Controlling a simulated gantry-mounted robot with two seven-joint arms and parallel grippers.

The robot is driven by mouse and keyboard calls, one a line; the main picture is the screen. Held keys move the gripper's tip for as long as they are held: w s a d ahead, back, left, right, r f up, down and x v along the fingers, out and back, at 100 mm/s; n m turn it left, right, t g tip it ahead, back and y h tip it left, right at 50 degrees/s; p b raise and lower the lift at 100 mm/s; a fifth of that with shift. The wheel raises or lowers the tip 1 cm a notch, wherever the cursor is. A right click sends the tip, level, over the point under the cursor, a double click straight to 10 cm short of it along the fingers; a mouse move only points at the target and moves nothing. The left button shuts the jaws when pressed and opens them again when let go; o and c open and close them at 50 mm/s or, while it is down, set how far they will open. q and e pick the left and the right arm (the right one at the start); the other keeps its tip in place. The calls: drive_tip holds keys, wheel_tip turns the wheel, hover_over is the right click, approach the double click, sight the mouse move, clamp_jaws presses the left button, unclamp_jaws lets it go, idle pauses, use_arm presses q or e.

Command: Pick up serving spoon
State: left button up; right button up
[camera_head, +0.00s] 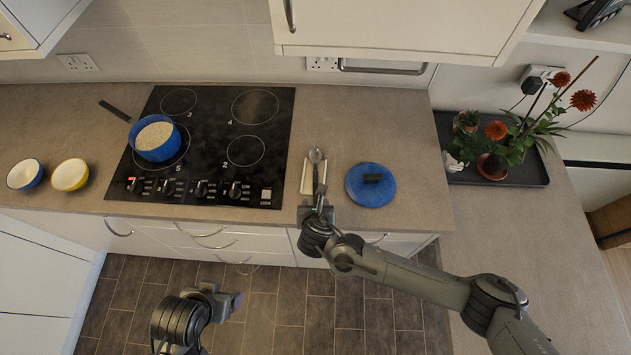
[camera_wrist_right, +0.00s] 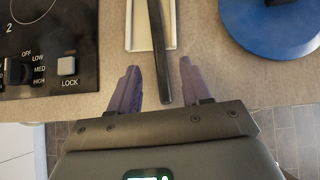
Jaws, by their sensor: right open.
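The serving spoon (camera_head: 316,160) lies on a small white tray (camera_head: 306,176) on the counter, between the hob and a blue lid. Its bowl points to the back and its dark handle (camera_wrist_right: 158,50) runs toward the front edge. My right gripper (camera_head: 318,208) is at the counter's front edge by the handle's end.
The black hob (camera_head: 215,125) with a blue pot (camera_head: 155,139) is left of the spoon. The blue lid (camera_head: 370,193) lies close on the right. Two bowls (camera_head: 70,175) stand far left, and a plant tray (camera_head: 530,172) far right. A wall cabinet (camera_head: 400,28) hangs above.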

sight(316, 199)
drive_tip(key=shift+x, duration=1.65)
clamp_jaws()
